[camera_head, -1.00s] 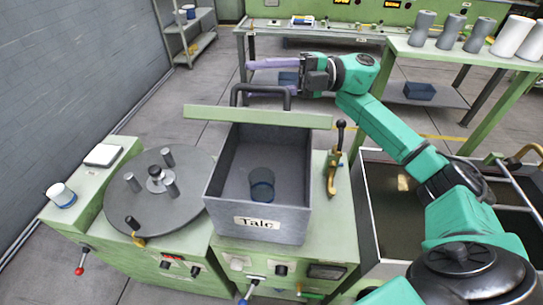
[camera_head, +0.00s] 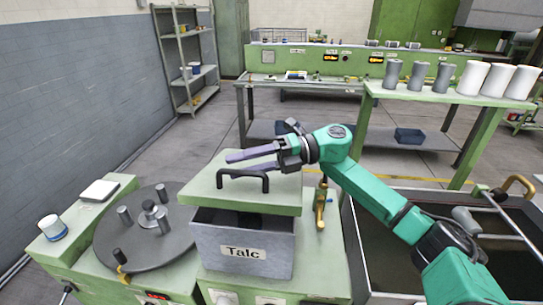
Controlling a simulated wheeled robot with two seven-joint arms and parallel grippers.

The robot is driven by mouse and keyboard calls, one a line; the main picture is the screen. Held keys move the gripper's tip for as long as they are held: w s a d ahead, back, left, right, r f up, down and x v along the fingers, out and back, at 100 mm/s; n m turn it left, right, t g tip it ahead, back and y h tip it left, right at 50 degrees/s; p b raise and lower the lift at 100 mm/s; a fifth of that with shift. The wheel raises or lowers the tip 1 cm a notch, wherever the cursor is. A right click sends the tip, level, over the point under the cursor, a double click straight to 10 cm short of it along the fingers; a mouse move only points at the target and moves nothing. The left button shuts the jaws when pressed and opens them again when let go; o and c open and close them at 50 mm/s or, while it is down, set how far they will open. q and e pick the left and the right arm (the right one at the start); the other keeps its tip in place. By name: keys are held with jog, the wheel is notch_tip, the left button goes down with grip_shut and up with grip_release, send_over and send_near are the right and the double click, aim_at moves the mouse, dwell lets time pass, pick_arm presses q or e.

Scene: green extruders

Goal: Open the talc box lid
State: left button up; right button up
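The talc box (camera_head: 205,242) is a grey bin with a "Talc" label, set in the green machine top. Its flat green lid (camera_head: 215,203) now lies across the top of the box, with its upper face showing. A dark gap shows between the lid's front edge and the box's front rim. A black bow handle (camera_head: 243,173) stands on the lid. My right gripper (camera_head: 229,163) reaches in from the right, its two purple fingers apart, just above and behind the handle. I cannot tell whether a finger touches the handle. My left gripper is out of view.
Left of the box is a round grey turntable (camera_head: 175,245) with several posts. A brass-coloured lever (camera_head: 320,205) stands to its right. An open tank (camera_head: 390,275) lies under my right arm. A shelf of cylinders (camera_head: 480,97) stands behind.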

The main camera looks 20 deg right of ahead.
aim_at(281, 183)
jog(key=shift+s+d+r+b, duration=0.15)
jog(key=shift+d+b, duration=0.35)
jog(key=shift+d, duration=0.8)
jog(key=shift+s+d+r+b, duration=0.1)
jog(key=shift+s+d+b, duration=0.1)
jog(key=shift+d, duration=0.55)
jog(key=shift+s+d+r+b, duration=0.1)
jog(key=shift+s+d+b, duration=0.1)
jog(key=shift+d, duration=0.55)
jog(key=shift+s+d+r, duration=0.1)
jog(key=shift+d, duration=0.65)
jog(key=shift+s+d+r, duration=0.1)
jog(key=shift+d, duration=0.6)
jog(key=s+d+r, duration=0.1)
jog(key=d, duration=0.7)
jog(key=shift+s, duration=0.2)
